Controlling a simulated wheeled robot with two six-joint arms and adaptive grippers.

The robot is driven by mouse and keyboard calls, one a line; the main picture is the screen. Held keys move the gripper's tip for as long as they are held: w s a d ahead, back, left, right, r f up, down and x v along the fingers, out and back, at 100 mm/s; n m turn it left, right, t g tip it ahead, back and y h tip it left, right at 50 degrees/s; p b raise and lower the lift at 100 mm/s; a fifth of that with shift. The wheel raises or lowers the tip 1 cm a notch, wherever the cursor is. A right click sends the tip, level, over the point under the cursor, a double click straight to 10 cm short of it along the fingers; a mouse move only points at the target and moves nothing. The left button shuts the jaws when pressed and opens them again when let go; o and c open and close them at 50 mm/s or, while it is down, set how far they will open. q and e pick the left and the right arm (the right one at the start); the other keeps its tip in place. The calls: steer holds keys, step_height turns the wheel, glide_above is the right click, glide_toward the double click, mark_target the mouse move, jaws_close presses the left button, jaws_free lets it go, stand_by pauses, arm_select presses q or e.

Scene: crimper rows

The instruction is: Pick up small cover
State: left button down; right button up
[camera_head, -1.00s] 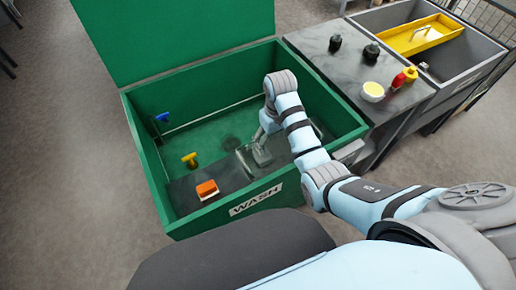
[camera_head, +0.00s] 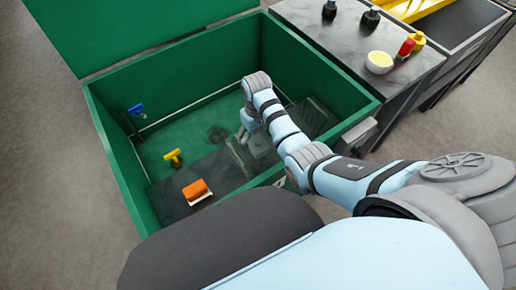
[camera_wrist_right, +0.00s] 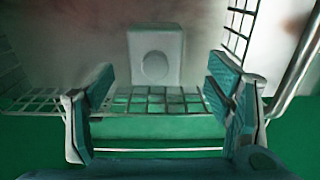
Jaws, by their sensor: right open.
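A pale, square, plate-like piece with a round raised disc, which looks like the small cover (camera_wrist_right: 155,58), shows ahead in the right wrist view, beyond a wire basket rim (camera_wrist_right: 150,98). My right gripper (camera_wrist_right: 160,105) is open, with its two fingers wide apart and nothing between them. The cover lies past the fingertips, roughly centred in the gap. In the head view, my right arm reaches down into the green wash tank (camera_head: 185,78), and the right gripper (camera_head: 252,138) is small and partly hidden there. I cannot make out the cover in that view. My left gripper is not in view.
An orange brush (camera_head: 197,191) lies in the tank, with yellow (camera_head: 174,158) and blue (camera_head: 136,109) fittings at its left. The tank walls surround the gripper. A dark counter (camera_head: 320,40) at the right holds a yellow-filled bowl (camera_head: 380,61) and bottles.

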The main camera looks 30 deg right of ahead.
mark_target(258, 141)
steer(key=f+b, duration=0.1)
steer(key=f, duration=0.2)
steer(key=f+b, duration=0.1)
steer(key=f, duration=0.1)
steer(key=shift+d+f+b, duration=0.2)
steer(key=shift+d+b, duration=0.05)
steer(key=shift+b, duration=0.05)
steer(key=shift+r, duration=0.1)
steer(key=c, duration=1.6)
